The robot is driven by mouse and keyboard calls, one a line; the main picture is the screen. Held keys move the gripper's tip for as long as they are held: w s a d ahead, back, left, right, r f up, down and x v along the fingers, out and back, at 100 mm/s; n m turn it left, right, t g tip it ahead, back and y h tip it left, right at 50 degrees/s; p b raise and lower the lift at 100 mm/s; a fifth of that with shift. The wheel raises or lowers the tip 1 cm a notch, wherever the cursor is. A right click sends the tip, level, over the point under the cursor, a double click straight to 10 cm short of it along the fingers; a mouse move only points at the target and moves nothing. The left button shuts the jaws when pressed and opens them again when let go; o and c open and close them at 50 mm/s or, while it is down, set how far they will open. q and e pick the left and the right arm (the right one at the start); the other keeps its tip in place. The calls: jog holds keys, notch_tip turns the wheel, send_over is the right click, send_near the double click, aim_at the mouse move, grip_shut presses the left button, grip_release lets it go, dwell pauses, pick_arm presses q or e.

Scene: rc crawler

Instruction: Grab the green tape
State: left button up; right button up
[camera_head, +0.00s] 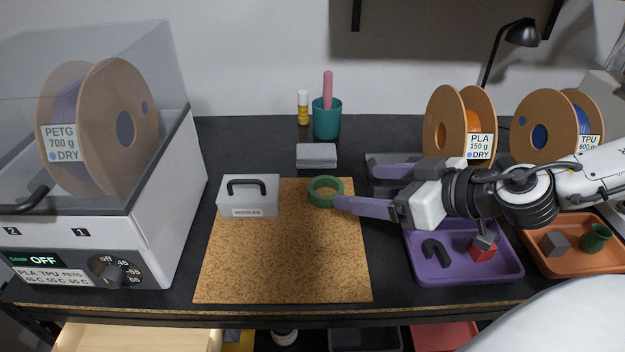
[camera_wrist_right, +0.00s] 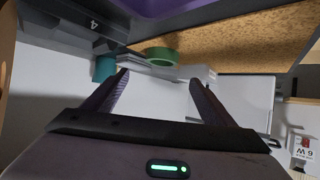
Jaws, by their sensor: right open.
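The green tape (camera_head: 325,191) is a ring lying flat on the cork mat (camera_head: 285,262), near its far right corner. It also shows in the right wrist view (camera_wrist_right: 162,54), beyond the fingertips. My right gripper (camera_head: 357,187) reaches in from the right and is open, with its two purple fingers spread. In the head view the nearer finger's tip is at the right edge of the tape, but I cannot tell whether they touch. Nothing is between the fingers in the right wrist view (camera_wrist_right: 160,80). My left gripper is not in view.
A grey box with a black handle (camera_head: 249,205) sits left of the tape. A stack of grey pads (camera_head: 316,155) and a teal cup (camera_head: 327,122) stand behind. A purple tray (camera_head: 465,278) and an orange tray (camera_head: 560,269) lie right. The mat's front is clear.

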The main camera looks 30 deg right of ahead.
aim_at(341, 190)
jog(key=f+b, duration=0.1)
jog(key=w+b, duration=0.1)
jog(key=shift+w+a+f+b, duration=0.1)
jog(key=shift+a+f+b, duration=0.15)
jog(key=shift+f+b, duration=0.1)
jog(key=shift+w+a+f, duration=0.15)
jog(key=shift+w+f, duration=0.05)
jog(key=shift+w, duration=0.4)
jog(key=shift+w+a+f, duration=0.1)
jog(key=shift+w, duration=0.25)
jog(key=shift+w+f, duration=0.15)
jog(key=shift+w, duration=0.05)
jog(key=shift+b+x, duration=0.75)
jog(key=shift+x, duration=0.65)
jog(key=shift+w+a+f, duration=0.15)
jog(key=shift+w+f, duration=0.3)
jog(key=shift+w, duration=0.1)
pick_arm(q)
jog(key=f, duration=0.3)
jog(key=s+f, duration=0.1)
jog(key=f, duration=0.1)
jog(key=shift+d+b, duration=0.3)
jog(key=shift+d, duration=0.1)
pick_arm(e)
jog(key=shift+w+a, duration=0.15)
jog(key=shift+w, duration=0.2)
